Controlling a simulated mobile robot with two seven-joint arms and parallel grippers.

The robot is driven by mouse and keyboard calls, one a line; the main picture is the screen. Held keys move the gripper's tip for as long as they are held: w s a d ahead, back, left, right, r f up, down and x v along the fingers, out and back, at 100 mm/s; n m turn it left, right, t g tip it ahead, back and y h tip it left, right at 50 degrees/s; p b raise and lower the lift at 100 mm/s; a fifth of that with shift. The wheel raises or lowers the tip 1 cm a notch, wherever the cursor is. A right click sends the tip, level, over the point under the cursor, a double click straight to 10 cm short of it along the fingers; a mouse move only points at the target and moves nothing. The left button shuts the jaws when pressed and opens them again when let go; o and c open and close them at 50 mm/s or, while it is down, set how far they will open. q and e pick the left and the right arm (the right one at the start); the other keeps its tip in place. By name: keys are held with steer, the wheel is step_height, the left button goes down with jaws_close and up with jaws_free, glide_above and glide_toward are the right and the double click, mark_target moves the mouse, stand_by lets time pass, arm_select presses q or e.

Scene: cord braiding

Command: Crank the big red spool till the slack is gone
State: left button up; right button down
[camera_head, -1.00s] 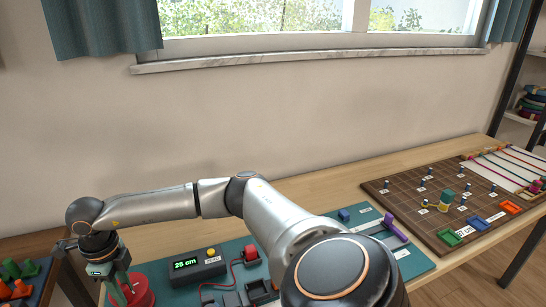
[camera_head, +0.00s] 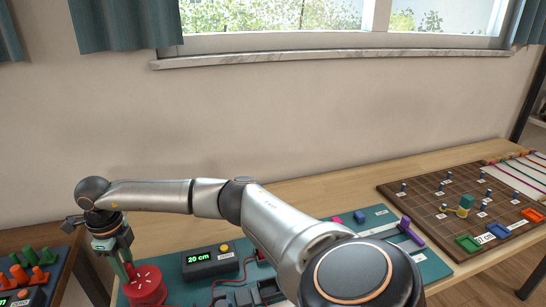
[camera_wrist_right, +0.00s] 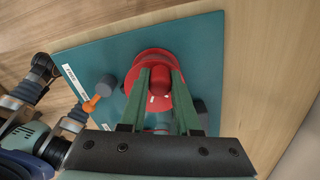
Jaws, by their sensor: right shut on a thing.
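The big red spool (camera_head: 146,287) stands at the lower left of the teal board; in the right wrist view its round red disc (camera_wrist_right: 148,60) shows under the fingers. My right gripper (camera_head: 128,274) reaches down over the spool. Its green fingers are shut on the spool's red crank knob (camera_wrist_right: 161,121), which they partly hide. A display box (camera_head: 210,261) beside the spool reads 20 cm. Dark arm parts and a green casing at the left of the right wrist view may be my left arm; its jaws cannot be made out.
A grey cylinder (camera_wrist_right: 108,85) with an orange piece (camera_wrist_right: 92,104) stands beside the spool. A rack (camera_head: 34,284) of green and orange pegs lies left. Behind my arm are a purple-handled slider (camera_head: 411,232) and a brown pegboard (camera_head: 420,202). The wood behind the board is clear.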

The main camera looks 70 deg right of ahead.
mark_target(139, 292)
steer(key=d, duration=0.1)
steer(key=s+d, duration=0.1)
steer(key=d, duration=0.1)
steer(key=shift+d, duration=0.25)
steer(key=shift+s+d+r+p, duration=0.15)
steer(key=shift+s+p, duration=0.25)
steer(key=shift+s, duration=0.15)
steer(key=shift+s+d+r+p, duration=0.1)
steer(key=shift+s+d+p, duration=0.05)
steer(key=shift+s+p, duration=0.3)
steer(key=s+a, duration=0.1)
steer(key=s+p, duration=0.1)
steer(key=shift+s+a+f, duration=0.15)
steer(key=shift+s+a, duration=0.25)
steer(key=a, duration=0.3)
steer(key=shift+f, duration=0.1)
steer(key=shift+w+a, duration=0.4)
steer(key=shift+a, duration=0.05)
steer(key=shift+w+a, duration=0.1)
